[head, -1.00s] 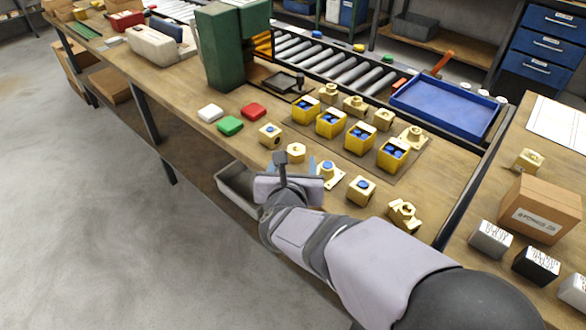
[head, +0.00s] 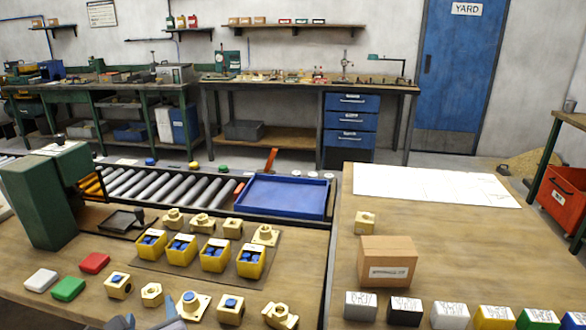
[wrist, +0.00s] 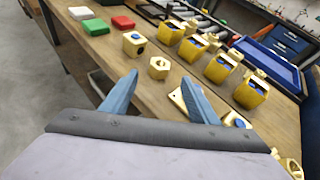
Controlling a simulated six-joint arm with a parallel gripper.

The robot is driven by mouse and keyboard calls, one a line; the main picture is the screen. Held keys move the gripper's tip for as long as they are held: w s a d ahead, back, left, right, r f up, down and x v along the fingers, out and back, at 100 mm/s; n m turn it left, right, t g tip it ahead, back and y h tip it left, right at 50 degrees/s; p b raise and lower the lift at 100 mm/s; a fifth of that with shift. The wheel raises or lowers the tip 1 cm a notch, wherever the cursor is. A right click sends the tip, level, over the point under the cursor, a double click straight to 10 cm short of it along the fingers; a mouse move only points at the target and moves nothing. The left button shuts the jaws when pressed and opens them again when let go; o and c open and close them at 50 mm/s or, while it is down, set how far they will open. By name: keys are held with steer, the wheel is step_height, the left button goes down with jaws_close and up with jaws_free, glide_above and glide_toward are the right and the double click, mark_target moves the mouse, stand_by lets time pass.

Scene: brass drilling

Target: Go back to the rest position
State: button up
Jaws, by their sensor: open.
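My gripper (wrist: 158,98) is open and empty in the wrist view, its two blue-grey fingers spread apart above the front part of the bench. More brass pieces, such as a flanged one (head: 189,305) and a block (head: 231,309), lie along the front in the head view.
Several yellow bins with blue contents (head: 182,250) stand on a mat. A green machine (head: 45,200) stands left, a blue tray (head: 283,196) and a roller conveyor (head: 170,185) behind. A cardboard box (head: 387,262) and labelled blocks (head: 450,314) stand on the right table.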

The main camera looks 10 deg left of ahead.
steer(key=s+d+f+n+g+h, duration=0.15)
steer(key=s+f+n+g, duration=0.5)
steer(key=n, duration=0.75)
steer(key=s+d+f+n+g+h, duration=0.1)
steer(key=s+d+f+n+g, duration=0.25)
steer(key=s+f+n, duration=0.7)
steer(key=s+d+f+n+g+h, duration=0.1)
steer(key=s+d+n+g+h, duration=0.2)
steer(key=d+n, duration=1.05)
steer(key=w+d+r+m+t+h, duration=0.1)
steer(key=w+d+m, duration=0.35)
steer(key=d, duration=0.65)
steer(key=w+d+r+m+t+h, duration=0.1)
steer(key=w+d+r+m, duration=0.3)
steer(key=d, duration=0.6)
steer(key=w+d+f+m+h, duration=0.1)
steer(key=w+d+m, duration=0.3)
steer(key=d, duration=0.7)
step_height(320, 180, up, 20)
steer(key=w+n+p, duration=0.1)
steer(key=p, duration=1.8)
steer(key=shift+d+f+p, duration=0.15)
steer(key=shift+d+p, duration=0.15)
steer(key=shift+p, duration=0.05)
